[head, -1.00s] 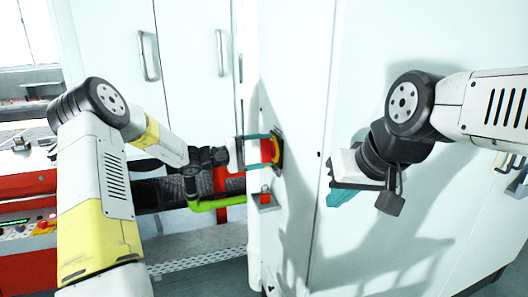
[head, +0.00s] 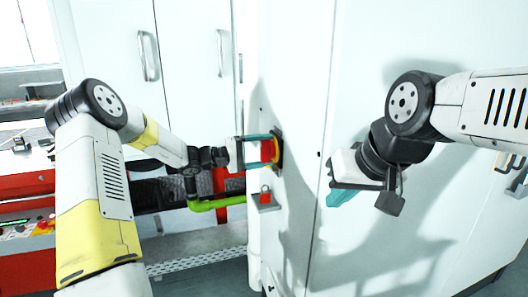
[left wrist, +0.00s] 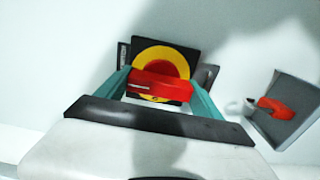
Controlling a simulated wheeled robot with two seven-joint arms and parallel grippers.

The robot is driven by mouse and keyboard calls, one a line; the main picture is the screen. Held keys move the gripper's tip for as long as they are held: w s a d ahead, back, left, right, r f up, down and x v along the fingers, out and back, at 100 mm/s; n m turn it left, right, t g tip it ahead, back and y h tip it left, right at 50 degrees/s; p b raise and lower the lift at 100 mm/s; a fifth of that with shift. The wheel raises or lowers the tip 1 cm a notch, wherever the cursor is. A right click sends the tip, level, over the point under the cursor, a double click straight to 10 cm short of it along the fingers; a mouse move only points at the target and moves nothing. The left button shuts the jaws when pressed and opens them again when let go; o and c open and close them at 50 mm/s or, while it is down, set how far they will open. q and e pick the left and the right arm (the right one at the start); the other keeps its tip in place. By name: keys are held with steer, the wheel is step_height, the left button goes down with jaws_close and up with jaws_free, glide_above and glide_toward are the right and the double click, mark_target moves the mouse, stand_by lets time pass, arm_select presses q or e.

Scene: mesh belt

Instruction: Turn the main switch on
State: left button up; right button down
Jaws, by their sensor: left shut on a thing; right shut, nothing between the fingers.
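The main switch has a red handle on a yellow ring and black plate; its red handle (head: 268,151) faces left on the side of the white cabinet in the head view. In the left wrist view the red handle (left wrist: 160,88) lies nearly level, slightly tilted, across the yellow ring (left wrist: 160,58). My left gripper (head: 264,150) is shut on the red handle, one teal finger on each side, as the wrist view (left wrist: 160,95) also shows. My right gripper (head: 338,198) is shut and empty, in front of the cabinet's wide face.
A small grey box with a red part (head: 265,198) sits just below the switch; it is to the right in the wrist view (left wrist: 278,106). The white cabinet (head: 400,40) fills the right. A red machine with buttons (head: 25,230) stands at left.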

arm_select(q)
steer(key=o, duration=1.4)
steer(key=shift+c, duration=0.2)
steer(key=v, duration=0.8)
